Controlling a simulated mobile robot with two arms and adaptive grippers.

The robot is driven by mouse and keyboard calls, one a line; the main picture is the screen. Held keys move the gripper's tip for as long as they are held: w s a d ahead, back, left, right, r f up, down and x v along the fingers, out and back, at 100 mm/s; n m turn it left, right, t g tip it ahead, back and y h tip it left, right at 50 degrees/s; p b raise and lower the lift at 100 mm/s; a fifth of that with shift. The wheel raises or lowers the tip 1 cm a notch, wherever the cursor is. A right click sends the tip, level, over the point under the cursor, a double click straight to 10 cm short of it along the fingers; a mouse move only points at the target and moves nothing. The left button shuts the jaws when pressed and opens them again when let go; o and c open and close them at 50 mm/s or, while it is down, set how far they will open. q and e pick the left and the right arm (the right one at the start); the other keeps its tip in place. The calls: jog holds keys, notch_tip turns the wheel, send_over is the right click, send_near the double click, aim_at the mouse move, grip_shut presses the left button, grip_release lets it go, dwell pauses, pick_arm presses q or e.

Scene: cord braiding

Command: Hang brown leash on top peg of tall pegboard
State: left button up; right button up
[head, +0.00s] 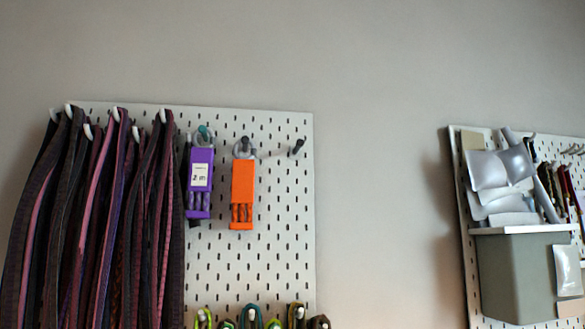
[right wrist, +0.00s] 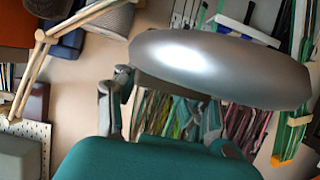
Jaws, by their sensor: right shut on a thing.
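The tall pegboard (head: 270,270) hangs on the wall in the head view. Along its top, a free dark peg (head: 298,147) sticks out at the right. A brown coiled loop (head: 319,322) shows at the lower edge of the picture, partly cut off; I cannot tell if it is the leash. In the right wrist view, parts of my right gripper (right wrist: 165,95) show behind a large silver rounded shape (right wrist: 220,68) and a teal shape (right wrist: 150,160). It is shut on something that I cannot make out. My left gripper is not in view.
Dark and pink straps (head: 90,210) fill the pegboard's left side. A purple pack (head: 200,180) and an orange pack (head: 242,190) hang right of them. Several coiled loops hang low. A second board (head: 470,250) with a grey box (head: 520,275) is at right. The wall between is bare.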

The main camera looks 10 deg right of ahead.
jog(key=shift+w, duration=0.1)
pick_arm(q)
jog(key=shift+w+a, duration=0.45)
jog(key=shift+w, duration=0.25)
pick_arm(e)
jog(key=w+r, duration=0.8)
jog(key=w, duration=0.1)
jog(key=shift+w+r, duration=0.3)
jog(key=shift+r, duration=0.1)
